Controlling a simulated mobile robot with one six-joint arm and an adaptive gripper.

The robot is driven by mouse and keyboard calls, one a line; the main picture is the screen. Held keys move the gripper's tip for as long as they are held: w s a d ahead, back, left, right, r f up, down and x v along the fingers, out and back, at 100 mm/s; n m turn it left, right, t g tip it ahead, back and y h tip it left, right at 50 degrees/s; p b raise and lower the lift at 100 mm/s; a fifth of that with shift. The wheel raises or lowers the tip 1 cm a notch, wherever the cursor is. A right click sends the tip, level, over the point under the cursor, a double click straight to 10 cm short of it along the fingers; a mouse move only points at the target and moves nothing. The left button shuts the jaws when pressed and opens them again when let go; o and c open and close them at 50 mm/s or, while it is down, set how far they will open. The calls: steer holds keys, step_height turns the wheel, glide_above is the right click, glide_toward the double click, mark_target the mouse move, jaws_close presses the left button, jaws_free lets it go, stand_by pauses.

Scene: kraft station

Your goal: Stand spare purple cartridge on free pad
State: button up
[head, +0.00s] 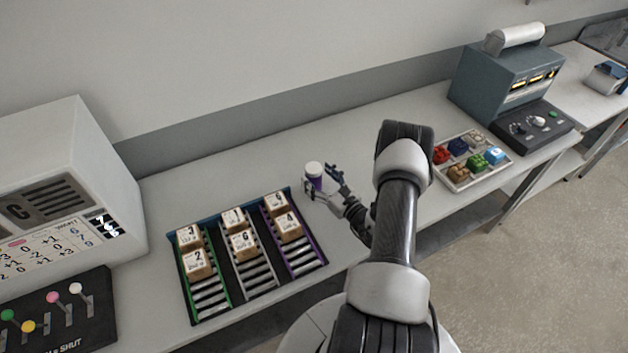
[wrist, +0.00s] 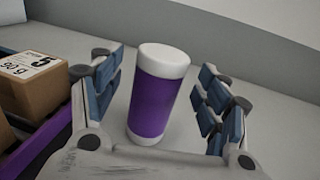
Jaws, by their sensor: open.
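The purple cartridge (head: 314,178) is a white-capped cylinder with a purple band. It stands upright on the grey table, just right of the rack of boxes. In the wrist view the cartridge (wrist: 160,92) stands between the fingers of my gripper (wrist: 165,100), with a gap on each side. My gripper (head: 322,184) is open around it in the head view and does not appear to grip it. No pad can be clearly made out in either view; part of the table is hidden behind my arm.
A rack (head: 262,285) with green, grey and purple lanes holds several numbered cardboard boxes, close left of my gripper. A tray (head: 484,180) of coloured pieces and a teal machine (head: 507,80) stand at the right. A white machine (head: 62,170) and lever panel (head: 60,318) are left. The table behind the cartridge is clear.

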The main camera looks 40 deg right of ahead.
mark_target(313, 171)
steer(key=shift+w, duration=1.55)
steer(key=shift+c, duration=0.3)
steer(key=c, duration=1.2)
steer(key=shift+r, duration=0.1)
steer(key=shift+c, duration=0.8)
